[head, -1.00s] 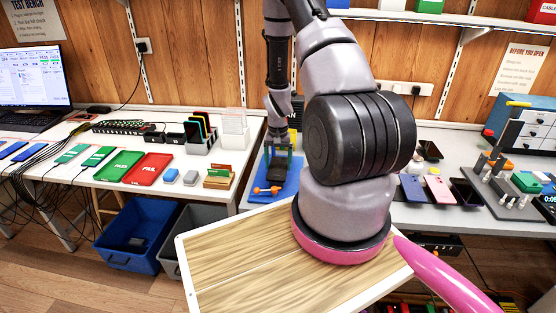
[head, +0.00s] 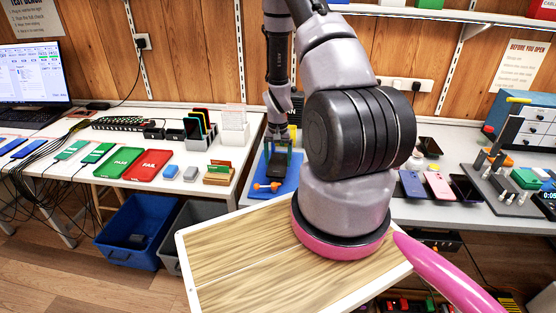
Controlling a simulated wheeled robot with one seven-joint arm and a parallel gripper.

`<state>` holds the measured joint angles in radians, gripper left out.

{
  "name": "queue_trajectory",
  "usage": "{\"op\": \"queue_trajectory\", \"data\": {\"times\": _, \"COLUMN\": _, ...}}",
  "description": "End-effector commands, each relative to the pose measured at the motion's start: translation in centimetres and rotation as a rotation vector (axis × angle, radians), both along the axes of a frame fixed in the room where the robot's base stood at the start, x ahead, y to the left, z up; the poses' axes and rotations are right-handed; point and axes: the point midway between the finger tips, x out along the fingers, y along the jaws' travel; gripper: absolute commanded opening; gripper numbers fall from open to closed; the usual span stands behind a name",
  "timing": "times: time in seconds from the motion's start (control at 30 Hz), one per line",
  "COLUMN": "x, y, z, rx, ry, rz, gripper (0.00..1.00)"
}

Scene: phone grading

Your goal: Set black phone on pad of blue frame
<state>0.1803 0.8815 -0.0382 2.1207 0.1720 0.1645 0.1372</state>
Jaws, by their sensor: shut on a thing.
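The blue frame (head: 286,188) lies on the bench behind my arm, with an orange knob (head: 267,187) at its front and a green upright part (head: 296,160) near its back. My gripper (head: 277,148) points down over the frame's back part. It is shut on the black phone (head: 276,165), a small dark shape just below the fingers and above the blue base. The fingertips are too small to make out clearly. I cannot tell whether the phone touches the pad, which is hidden under it. My own arm hides the area right of the frame.
Left of the frame are a small wooden holder (head: 219,175), a red tray (head: 150,165) and a green tray (head: 119,161). Several other phones, including a pink one (head: 437,186), lie on the right bench. Blue (head: 133,233) and grey bins stand below the left bench.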

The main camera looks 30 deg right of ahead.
Motion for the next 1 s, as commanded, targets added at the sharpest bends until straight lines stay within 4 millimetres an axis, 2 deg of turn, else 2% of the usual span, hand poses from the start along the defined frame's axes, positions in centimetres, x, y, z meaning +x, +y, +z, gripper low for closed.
{"op": "queue_trajectory", "data": {"times": 1.0, "x": 0.02, "y": -0.01, "z": -0.59, "rx": -0.001, "ry": -0.001, "rz": 0.000, "gripper": 0.13}}
